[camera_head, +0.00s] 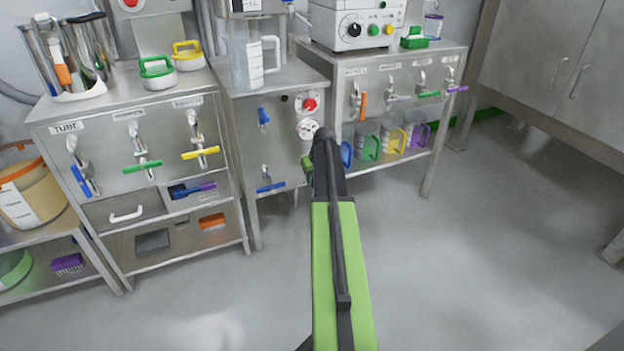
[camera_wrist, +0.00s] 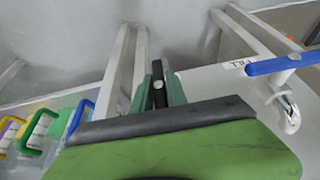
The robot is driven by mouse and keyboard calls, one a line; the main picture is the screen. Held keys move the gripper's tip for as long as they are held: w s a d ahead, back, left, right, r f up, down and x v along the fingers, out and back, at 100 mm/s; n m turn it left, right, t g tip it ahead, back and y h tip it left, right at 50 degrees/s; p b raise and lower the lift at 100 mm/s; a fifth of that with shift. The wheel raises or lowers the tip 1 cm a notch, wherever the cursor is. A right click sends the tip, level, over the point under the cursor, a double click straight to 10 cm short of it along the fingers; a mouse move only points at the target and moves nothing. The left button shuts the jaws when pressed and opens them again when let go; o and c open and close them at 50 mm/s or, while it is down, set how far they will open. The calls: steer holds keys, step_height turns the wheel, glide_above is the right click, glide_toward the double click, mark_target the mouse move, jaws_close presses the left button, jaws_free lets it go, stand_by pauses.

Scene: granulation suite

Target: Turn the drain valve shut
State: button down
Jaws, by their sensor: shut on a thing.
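My gripper (camera_head: 308,168) is at the right side of the middle steel cabinet's front, just below a round white gauge, partly hidden by my arm. In the wrist view its green fingers (camera_wrist: 158,90) are shut on a dark handle-like piece (camera_wrist: 158,96) with a grey round end. I take this as the drain valve's handle, but no drain label is readable and most of the valve is hidden. A blue-handled tap (camera_head: 268,187) stands to its left on the same cabinet. Its blue lever also shows in the wrist view (camera_wrist: 287,62), roughly level.
Jugs with coloured handles (camera_head: 392,142) stand close by on the right, under a row of coloured taps. The floor (camera_head: 480,240) on the right is clear.

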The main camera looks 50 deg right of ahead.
steer(key=shift+a, duration=0.25)
steer(key=shift+w+d+y, duration=0.1)
steer(key=shift+y, duration=0.2)
steer(key=y, duration=0.1)
steer(key=t+y+b, duration=0.1)
steer(key=shift+w+d+f+m+y+b, duration=0.1)
steer(key=shift+f+m+y+b, duration=0.05)
steer(key=shift+m+y+b, duration=0.2)
steer(key=shift+f+m+t+y+b, duration=0.15)
steer(key=shift+m+t+y+b, duration=0.1)
steer(key=shift+t+y+b, duration=0.75)
steer(key=m+t+y+b, duration=0.1)
steer(key=y+b, duration=0.2)
steer(key=b, duration=0.2)
steer(key=shift+y, duration=0.25)
steer(key=shift+a+r+t+y+b, duration=0.2)
steer(key=shift+r+t+y+b, duration=0.25)
steer(key=shift+b, duration=0.5)
steer(key=shift+y, duration=0.35)
